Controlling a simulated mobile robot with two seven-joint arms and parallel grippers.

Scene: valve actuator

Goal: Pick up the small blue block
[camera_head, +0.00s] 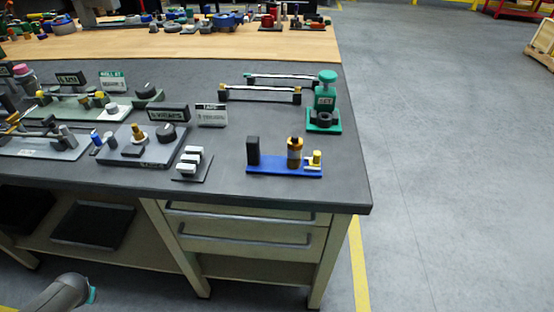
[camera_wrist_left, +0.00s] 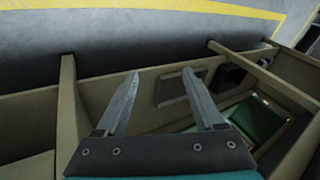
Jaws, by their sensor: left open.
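A small blue piece (camera_head: 95,137) stands on the dark tabletop at the left, in front of a grey fixture; its exact shape is too small to tell. A larger blue base plate (camera_head: 257,170) lies near the table's front edge, carrying a black block, an amber-and-black cylinder and a yellow fitting. My left gripper (camera_wrist_left: 161,73) is open and empty in the left wrist view, with wooden frame parts and floor beyond it. No blue block shows there. In the head view only part of my left arm shows at lower left, low and away from the tabletop. My right gripper is not in view.
The dark table (camera_head: 340,185) holds several fixtures, small signs and a green press-like device (camera_head: 325,100). Drawers (camera_head: 240,228) are under its front right. A wooden table (camera_head: 200,45) stands behind. The tabletop's front right corner is clear, and open floor lies to the right.

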